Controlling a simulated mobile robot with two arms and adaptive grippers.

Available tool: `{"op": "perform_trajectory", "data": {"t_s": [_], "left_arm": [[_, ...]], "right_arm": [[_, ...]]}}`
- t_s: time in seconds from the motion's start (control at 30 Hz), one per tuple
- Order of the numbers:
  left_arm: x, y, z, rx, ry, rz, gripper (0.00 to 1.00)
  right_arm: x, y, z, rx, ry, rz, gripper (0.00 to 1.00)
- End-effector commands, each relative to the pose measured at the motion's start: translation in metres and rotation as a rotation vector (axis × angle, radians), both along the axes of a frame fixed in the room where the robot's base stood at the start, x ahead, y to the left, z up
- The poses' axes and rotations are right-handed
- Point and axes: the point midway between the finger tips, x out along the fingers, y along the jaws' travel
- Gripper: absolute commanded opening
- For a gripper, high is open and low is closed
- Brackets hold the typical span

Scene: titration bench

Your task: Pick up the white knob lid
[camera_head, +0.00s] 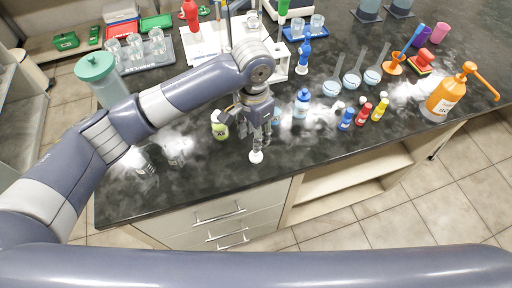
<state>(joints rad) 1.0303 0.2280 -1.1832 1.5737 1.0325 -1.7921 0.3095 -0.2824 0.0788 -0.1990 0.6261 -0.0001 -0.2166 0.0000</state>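A small white round piece (256,156), which looks like the knob lid, is near the front edge of the black bench. My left gripper (258,138) points down right above it, with its fingertips close to or at its top. The piece is too small to tell whether the fingers touch it, or whether they are open or shut. My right gripper is out of view.
A small green-labelled jar (219,125) stands just left of my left gripper. A blue-capped bottle (301,103), small coloured bottles (363,114) and an orange pump bottle (445,96) are to the right. A green-lidded container (101,81) is behind my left arm.

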Motion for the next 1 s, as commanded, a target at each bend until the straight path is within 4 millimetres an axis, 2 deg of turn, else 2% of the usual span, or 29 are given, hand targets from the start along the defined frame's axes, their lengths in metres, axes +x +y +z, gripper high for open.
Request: {"op": "perform_trajectory", "data": {"t_s": [0.1,0.27,0.37,0.5,0.63,0.87,1.0], "left_arm": [[0.000,0.000,-0.015,0.000,0.001,0.001,0.39],[-0.001,-0.001,-0.026,0.000,0.001,0.001,0.39],[-0.003,-0.003,-0.037,0.002,0.003,0.001,0.39],[-0.005,-0.005,-0.059,0.000,0.001,0.002,0.39],[-0.005,-0.005,-0.072,-0.001,-0.001,0.000,0.39],[-0.005,-0.006,-0.076,-0.001,-0.002,0.000,0.39],[-0.005,-0.006,-0.075,-0.002,-0.001,0.000,0.23]], "right_arm": [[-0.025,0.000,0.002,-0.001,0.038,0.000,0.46],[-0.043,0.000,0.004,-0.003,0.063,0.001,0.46],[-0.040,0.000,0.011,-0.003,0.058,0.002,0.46],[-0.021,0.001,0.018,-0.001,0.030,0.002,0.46],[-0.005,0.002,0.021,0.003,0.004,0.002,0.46],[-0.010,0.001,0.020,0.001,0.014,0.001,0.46],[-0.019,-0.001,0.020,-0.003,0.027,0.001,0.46]]}}
